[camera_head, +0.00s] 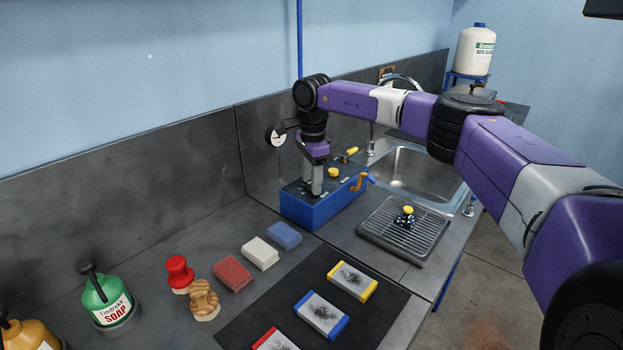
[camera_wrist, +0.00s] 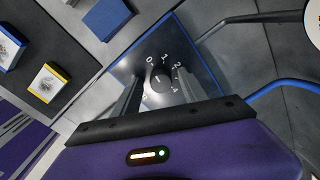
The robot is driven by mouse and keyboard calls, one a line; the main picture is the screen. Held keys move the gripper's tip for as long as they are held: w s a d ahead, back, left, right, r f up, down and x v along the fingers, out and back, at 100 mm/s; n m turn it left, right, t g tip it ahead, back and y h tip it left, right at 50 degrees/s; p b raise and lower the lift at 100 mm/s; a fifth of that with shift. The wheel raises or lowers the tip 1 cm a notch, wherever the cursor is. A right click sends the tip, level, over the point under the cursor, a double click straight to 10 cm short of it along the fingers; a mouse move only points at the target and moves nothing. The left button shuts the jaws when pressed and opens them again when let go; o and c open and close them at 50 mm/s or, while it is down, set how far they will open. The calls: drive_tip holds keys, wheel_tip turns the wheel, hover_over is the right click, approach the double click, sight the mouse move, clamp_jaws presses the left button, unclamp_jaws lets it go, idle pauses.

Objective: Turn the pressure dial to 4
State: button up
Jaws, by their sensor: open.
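A blue box (camera_head: 308,212) with a dark top panel stands beside the sink. My gripper (camera_head: 313,188) points down over the left part of this panel. My gripper's two fingers (camera_wrist: 160,92) are apart, one on each side of the dial. I cannot tell whether they touch it. A pale mark shows on the dial, but its exact setting is too small to read. In the head view the gripper hides the dial.
A drying rack (camera_head: 385,240) and sink (camera_head: 410,172) lie to the right. Blue, white and red blocks (camera_head: 284,236) lie in front, near a black mat (camera_head: 265,315).

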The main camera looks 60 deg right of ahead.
drive_tip(key=shift+c, duration=0.2)
clamp_jaws()
